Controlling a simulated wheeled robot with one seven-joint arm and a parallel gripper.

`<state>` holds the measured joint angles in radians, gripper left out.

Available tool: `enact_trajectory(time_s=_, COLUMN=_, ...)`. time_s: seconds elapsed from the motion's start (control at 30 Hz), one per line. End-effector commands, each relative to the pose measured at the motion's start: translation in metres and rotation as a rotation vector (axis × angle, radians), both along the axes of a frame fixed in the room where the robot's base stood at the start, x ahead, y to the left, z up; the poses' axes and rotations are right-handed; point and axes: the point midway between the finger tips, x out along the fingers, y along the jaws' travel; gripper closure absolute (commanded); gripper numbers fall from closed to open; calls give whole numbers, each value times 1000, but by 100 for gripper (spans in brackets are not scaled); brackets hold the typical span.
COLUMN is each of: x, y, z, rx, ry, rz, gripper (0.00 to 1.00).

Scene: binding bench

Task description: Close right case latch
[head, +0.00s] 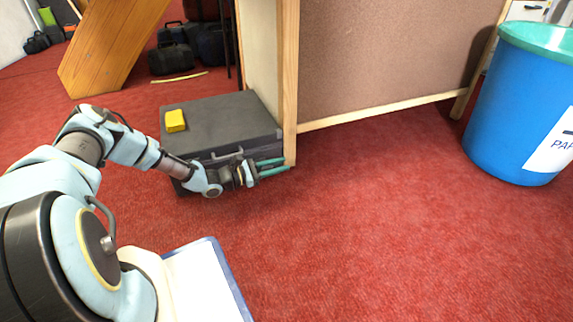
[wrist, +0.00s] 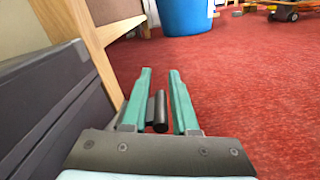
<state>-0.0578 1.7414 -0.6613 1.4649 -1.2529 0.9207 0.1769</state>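The dark grey case (head: 225,118) lies flat on the red carpet beside a wooden post, its lid looking down. Its side fills the left of the wrist view (wrist: 45,100). My gripper (head: 274,166) is low along the case's front face, near its right end, with the teal fingers pointing right. In the wrist view the two fingers (wrist: 160,100) are apart. A short dark cylinder shows between them, nearer the left finger; I cannot tell whether it belongs to the case or is gripped. The right latch is not clearly visible; my gripper covers part of the front.
A yellow block (head: 175,121) rests on the case lid. The wooden post (head: 290,80) and brown panel (head: 385,50) stand close behind the fingertips. A blue bin (head: 520,105) stands at the right. The carpet in front is clear.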

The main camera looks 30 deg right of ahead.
Motion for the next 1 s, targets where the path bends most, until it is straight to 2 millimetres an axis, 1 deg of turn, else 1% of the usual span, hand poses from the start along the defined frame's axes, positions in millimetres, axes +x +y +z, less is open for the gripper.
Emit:
enact_trajectory(time_s=0.2, x=0, y=0, z=0, rx=0, ry=0, rz=0, gripper=73)
enact_trajectory(time_s=0.27, x=0, y=0, z=0, rx=0, ry=-1, rz=0, gripper=78)
enact_trajectory(time_s=0.4, x=0, y=0, z=0, rx=0, ry=-1, rz=0, gripper=94)
enact_trajectory(time_s=0.47, x=0, y=0, z=0, rx=0, ry=-1, rz=0, gripper=100)
enact_trajectory(time_s=1.0, x=1, y=0, z=0, rx=1, ry=-1, rz=1, gripper=100)
